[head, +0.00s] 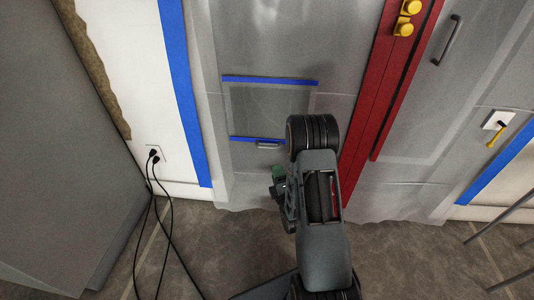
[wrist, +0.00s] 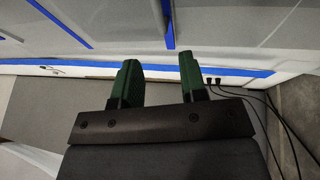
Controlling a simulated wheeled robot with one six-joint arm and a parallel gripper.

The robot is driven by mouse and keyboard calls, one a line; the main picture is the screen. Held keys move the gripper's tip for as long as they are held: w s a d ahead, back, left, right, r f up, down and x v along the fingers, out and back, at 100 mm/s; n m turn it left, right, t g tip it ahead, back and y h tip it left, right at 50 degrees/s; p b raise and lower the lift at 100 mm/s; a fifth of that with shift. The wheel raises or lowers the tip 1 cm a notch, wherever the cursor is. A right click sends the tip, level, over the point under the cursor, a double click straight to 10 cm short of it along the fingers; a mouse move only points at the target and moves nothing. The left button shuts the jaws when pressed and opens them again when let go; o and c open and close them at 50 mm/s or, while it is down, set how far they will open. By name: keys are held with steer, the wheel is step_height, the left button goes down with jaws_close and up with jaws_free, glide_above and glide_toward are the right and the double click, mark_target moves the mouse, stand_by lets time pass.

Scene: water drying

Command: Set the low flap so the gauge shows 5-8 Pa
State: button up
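The low flap (head: 270,110) is a clear square panel in the grey plastic sheeting, with blue tape along its top and bottom edges. It looks flat against the sheet. A small grey handle (head: 268,146) sits at its bottom edge. My gripper (head: 279,180) is below the handle and apart from it, partly hidden by my arm. In the wrist view my gripper (wrist: 161,78) shows two green fingers spread apart with nothing between them. No gauge can be made out in either view.
Red zipper strips (head: 370,105) with yellow pulls (head: 403,27) run right of the flap. Farther right are a dark handle (head: 447,40) and a yellow-handled fitting (head: 497,133). Black cords (head: 154,205) hang from an outlet at left. A grey block (head: 65,150) fills the left side.

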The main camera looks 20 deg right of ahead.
mark_target(268, 148)
steer(key=w, duration=0.4)
steer(key=w+d+r+b, duration=0.1)
steer(key=w, duration=0.3)
steer(key=w+r, duration=0.1)
steer(key=w, duration=0.3)
steer(key=shift+w+d+r, duration=0.1)
steer(key=shift+w+d, duration=0.1)
steer(key=shift+w, duration=0.15)
steer(key=shift+c, duration=0.2)
jaws_close()
